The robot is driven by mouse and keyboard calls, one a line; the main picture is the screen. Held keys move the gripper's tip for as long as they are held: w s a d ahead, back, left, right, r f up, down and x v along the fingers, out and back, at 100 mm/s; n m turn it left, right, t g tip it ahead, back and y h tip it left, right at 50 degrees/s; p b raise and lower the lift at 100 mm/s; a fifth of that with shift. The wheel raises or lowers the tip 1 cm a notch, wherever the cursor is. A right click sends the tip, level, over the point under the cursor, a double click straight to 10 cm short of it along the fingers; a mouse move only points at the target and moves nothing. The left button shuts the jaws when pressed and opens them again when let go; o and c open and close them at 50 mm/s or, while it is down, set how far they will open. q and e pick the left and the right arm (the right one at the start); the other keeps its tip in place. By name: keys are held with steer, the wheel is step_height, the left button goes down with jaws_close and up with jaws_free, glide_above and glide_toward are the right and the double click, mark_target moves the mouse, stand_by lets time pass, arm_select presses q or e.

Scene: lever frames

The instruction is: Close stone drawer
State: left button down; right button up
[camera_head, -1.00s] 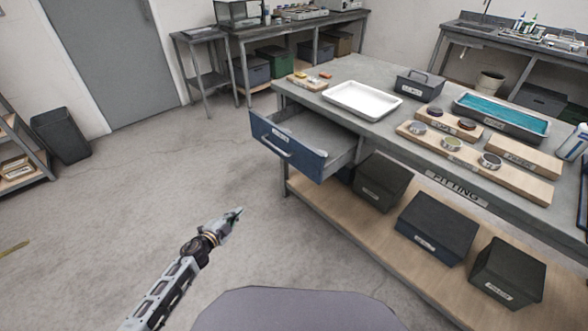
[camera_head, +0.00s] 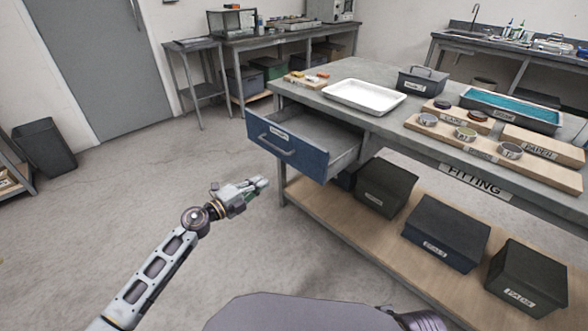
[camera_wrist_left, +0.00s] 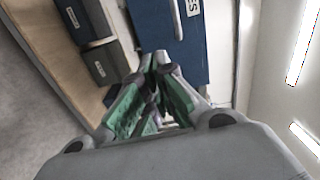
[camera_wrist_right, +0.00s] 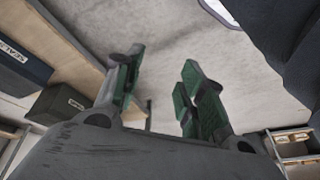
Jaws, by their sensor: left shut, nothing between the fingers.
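The stone drawer (camera_head: 284,147) has a blue front with a bar handle and a label. It stands pulled out from the grey workbench (camera_head: 385,127), below the worktop's left end. Its inside shows and looks empty. My left gripper (camera_head: 262,184) is shut and empty, in front of the drawer and a little below it, apart from it. The left wrist view shows the blue drawer front (camera_wrist_left: 185,45) beyond the fingertips (camera_wrist_left: 157,62). My right gripper (camera_wrist_right: 160,75) shows only in the right wrist view. Its fingers are apart with nothing between them.
A white tray (camera_head: 364,96), a handled box (camera_head: 421,82) and boards with tins stand on the worktop. Dark boxes (camera_head: 386,187) sit on the lower wooden shelf (camera_head: 345,227). A bin (camera_head: 43,146) stands by the door. The floor left of the bench is clear.

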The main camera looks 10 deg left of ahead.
arm_select(q)
steer(key=shift+d+r+m, duration=0.3)
steer(key=shift+r, duration=0.05)
arm_select(e)
steer(key=shift+s+r, duration=0.1)
steer(key=shift+r, duration=0.2)
arm_select(q)
steer(key=shift+w, duration=0.1)
steer(key=b, duration=0.2)
glide_toward(297, 160)
steer(key=shift+b+x, duration=0.4)
steer(key=shift+x, duration=1.9)
steer(key=shift+w+d, duration=0.4)
steer(key=shift+w, duration=0.1)
steer(key=shift+w+d+r+b, duration=0.1)
steer(key=shift+w+d+b, duration=0.25)
steer(key=shift+w+b, duration=0.1)
arm_select(e)
step_height(297, 160, down, 8)
steer(key=w+a+t+y, duration=0.1)
steer(key=a, duration=0.1)
steer(key=shift+a, duration=0.15)
steer(key=shift+r, duration=0.15)
